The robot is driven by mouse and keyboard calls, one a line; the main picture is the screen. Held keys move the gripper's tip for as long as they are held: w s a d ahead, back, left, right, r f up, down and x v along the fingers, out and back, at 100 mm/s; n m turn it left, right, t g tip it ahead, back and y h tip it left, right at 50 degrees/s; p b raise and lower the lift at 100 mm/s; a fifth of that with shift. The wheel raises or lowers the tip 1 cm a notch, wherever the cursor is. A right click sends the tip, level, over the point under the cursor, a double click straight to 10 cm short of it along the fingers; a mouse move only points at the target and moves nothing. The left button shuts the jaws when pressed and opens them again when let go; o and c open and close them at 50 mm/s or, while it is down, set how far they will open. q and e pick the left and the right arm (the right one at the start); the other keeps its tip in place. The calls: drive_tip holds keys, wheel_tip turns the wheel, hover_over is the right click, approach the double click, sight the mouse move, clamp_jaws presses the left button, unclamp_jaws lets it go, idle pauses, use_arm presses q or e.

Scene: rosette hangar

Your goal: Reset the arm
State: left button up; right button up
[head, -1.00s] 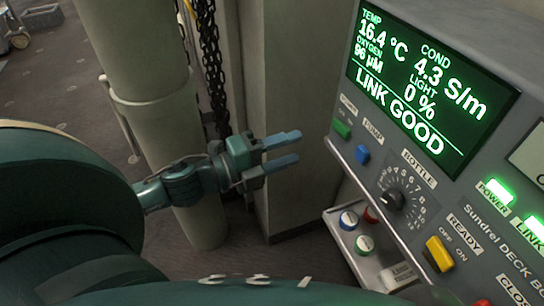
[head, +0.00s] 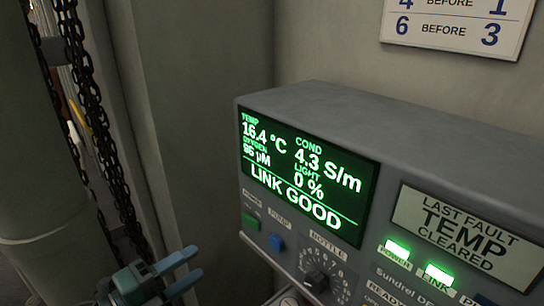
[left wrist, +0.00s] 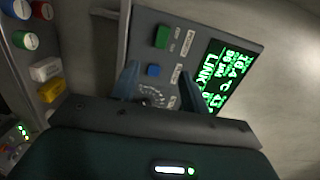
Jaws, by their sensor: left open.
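My left gripper (head: 178,273) is at the bottom left of the head view, its two blue fingers spread apart and empty. It stands in the air to the left of the grey control box (head: 420,140). In the left wrist view its fingers (left wrist: 160,88) frame the box's blue switch and part of the bottle dial, with no contact I can make out. The box's green screen (head: 305,180) reads "LINK GOOD", and a smaller display (head: 462,236) reads "LAST FAULT TEMP CLEARED". My right gripper is not seen.
A green switch (head: 251,220), a blue switch (head: 276,242) and a bottle dial (head: 316,281) sit on the box's face. Black chains (head: 95,120) hang beside a pale column at left. A numbered sign (head: 455,22) is on the wall above. Coloured caps (left wrist: 28,40) show in the left wrist view.

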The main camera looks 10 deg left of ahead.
use_arm(q)
wheel_tip(320, 180, down, 12)
drive_tip(key=s+n+g+y+p, duration=0.1)
drive_tip(key=s+n+y+p, duration=0.15)
drive_tip(key=n+y, duration=0.75)
drive_tip(key=s+d+f+n+g+h, duration=0.3)
drive_tip(key=s+d+f+n, duration=0.2)
drive_tip(key=n, duration=0.6)
wheel_tip(320, 180, down, 3)
drive_tip(key=shift+d+r+n+p, duration=0.1)
drive_tip(key=shift+d+n+p, duration=0.3)
drive_tip(key=shift+d, duration=0.6)
drive_tip(key=shift+s, duration=0.1)
